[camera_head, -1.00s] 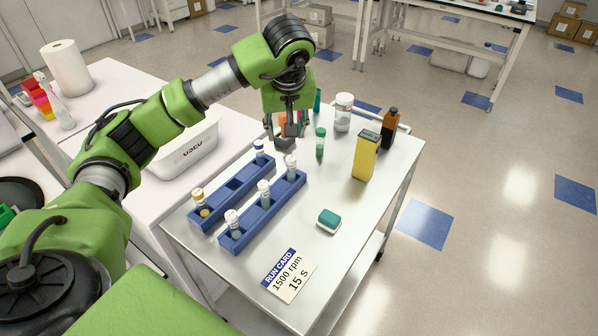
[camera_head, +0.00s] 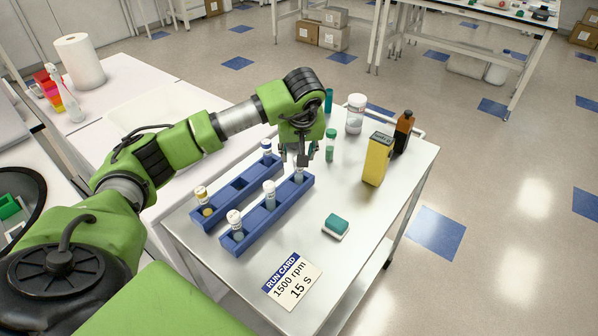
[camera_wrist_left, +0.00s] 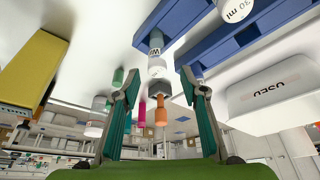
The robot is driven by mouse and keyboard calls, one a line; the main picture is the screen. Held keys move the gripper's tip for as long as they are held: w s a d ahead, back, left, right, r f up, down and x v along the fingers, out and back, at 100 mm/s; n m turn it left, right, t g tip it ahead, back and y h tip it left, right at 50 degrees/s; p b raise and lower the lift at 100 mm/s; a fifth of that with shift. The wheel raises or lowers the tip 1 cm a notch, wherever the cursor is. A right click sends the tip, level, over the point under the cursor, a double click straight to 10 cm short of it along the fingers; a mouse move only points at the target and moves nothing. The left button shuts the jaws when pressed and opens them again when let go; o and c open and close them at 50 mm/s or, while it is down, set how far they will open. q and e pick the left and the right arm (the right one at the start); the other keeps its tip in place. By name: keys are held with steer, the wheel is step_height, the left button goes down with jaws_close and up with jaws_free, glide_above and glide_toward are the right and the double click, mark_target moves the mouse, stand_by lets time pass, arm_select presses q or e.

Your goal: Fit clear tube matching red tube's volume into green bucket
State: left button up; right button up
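Two blue racks stand on the white cart. The front rack (camera_head: 258,226) holds white-capped clear tubes: a near one (camera_head: 235,222), a middle one (camera_head: 269,194) and a far one (camera_head: 299,172). My left gripper (camera_head: 294,156) is open at the far end of the front rack. In the left wrist view, the open fingers (camera_wrist_left: 158,80) point toward a labelled tube (camera_wrist_left: 156,50), with nothing clasped. A green piece (camera_head: 9,206), perhaps the bucket, shows at the left edge. I cannot identify the red tube.
A yellow box (camera_head: 376,160), brown bottle (camera_head: 403,132), white jar (camera_head: 355,114) and green-capped tube (camera_head: 331,145) stand behind the racks. A teal-and-white block (camera_head: 336,227) and a run card reading 1500 rpm, 15 S (camera_head: 292,279) lie in front.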

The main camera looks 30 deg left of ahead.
mark_target(299, 174)
arm_select(q)
steer(key=shift+f, duration=0.3)
steer(key=p+x, duration=0.2)
steer(key=x, duration=0.1)
steer(key=shift+d+f, duration=0.15)
steer(key=shift+f, duration=0.1)
steer(key=shift+w+f, duration=0.3)
steer(key=shift+f, duration=0.25)
steer(key=c, duration=1.1)
